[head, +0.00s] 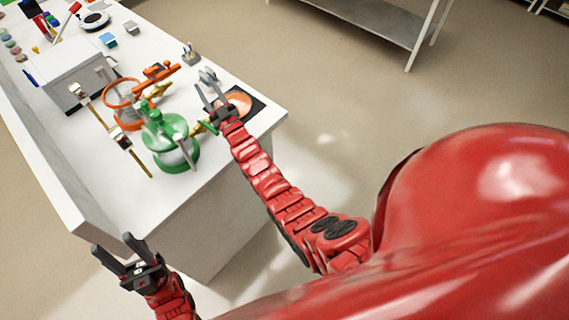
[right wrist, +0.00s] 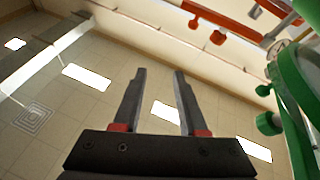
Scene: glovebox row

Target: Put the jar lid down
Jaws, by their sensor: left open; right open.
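A round salmon-coloured disc (head: 240,101), which looks like the jar lid, lies on a black square mat (head: 257,110) near the right end of the bench in the head view. My right gripper (head: 205,81) is open and empty just left of the disc, and its wrist partly covers the mat. In the right wrist view the two fingers (right wrist: 160,73) are apart with nothing between them, and the disc is out of sight. My left gripper (head: 113,244) is open and empty, off the front edge of the bench.
A green rig (head: 170,138) and an orange rig (head: 122,92) stand left of my right arm. The green one also shows close by in the right wrist view (right wrist: 292,95). A grey-white box (head: 70,75) stands further left. A small grey fixture (head: 190,55) sits at the back edge.

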